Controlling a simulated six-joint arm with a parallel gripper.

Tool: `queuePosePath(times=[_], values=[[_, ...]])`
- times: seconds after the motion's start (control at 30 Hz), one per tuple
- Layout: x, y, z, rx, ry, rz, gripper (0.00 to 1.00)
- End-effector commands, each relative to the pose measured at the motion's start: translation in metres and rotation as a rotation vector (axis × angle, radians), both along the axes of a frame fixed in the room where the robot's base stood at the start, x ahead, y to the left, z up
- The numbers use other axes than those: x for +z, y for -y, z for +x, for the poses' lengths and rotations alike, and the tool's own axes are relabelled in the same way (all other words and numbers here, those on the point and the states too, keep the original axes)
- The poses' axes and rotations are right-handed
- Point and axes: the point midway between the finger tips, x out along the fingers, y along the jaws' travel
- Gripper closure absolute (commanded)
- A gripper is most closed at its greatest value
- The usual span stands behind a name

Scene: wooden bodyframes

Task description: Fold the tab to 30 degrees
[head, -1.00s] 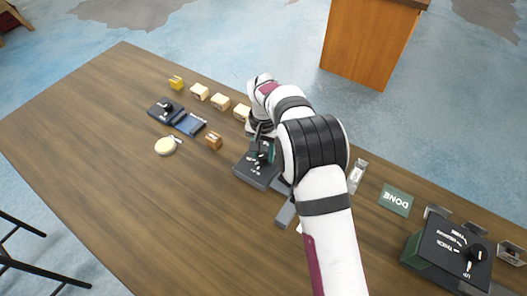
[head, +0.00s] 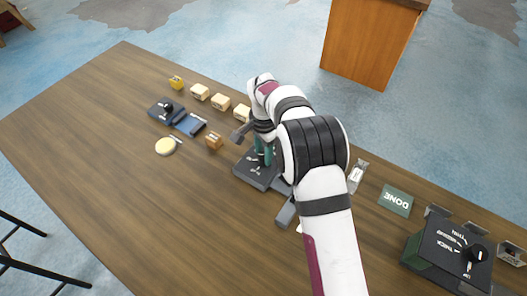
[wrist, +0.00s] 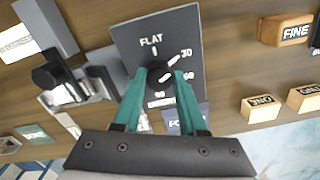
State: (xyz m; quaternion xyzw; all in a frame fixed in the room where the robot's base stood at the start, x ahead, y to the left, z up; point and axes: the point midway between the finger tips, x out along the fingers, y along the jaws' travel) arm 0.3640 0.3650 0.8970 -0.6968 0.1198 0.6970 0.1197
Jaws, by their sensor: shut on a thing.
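A dark dial panel (head: 252,172) lies on the table under my gripper. The wrist view shows it (wrist: 128,42) marked FLAT, 30, 60 and 90, with a black knob (wrist: 157,68) in its middle. The teal fingers of my gripper (wrist: 160,78) are shut on the knob; they also show in the head view (head: 263,151). The knob's exact heading is hard to read between the fingers. Left of the panel in the wrist view is a black and grey fixture (wrist: 58,80) with plates; which part is the tab I cannot tell. My arm hides much of it in the head view.
A green DONE plate (head: 397,200) lies right of my arm. A dark box with a dial (head: 440,250) stands at the far right. Pale blocks (head: 220,102), a brown FINE block (head: 214,141), a round cream disc (head: 165,146) and a small dial unit (head: 166,108) are left. The near-left table is clear.

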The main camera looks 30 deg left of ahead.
Motion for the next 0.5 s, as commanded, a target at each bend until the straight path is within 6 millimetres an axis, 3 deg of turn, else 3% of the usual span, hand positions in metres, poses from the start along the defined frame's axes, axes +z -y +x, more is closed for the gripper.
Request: queuePosePath(times=[0.43,0.47,0.5], values=[[0.0008,-0.0003,0.0004,-0.01,0.002,0.002,1.0],[0.0008,-0.0002,0.0005,-0.01,0.002,0.002,0.57],[0.0008,-0.0002,0.0005,-0.01,0.002,0.002,0.5]])
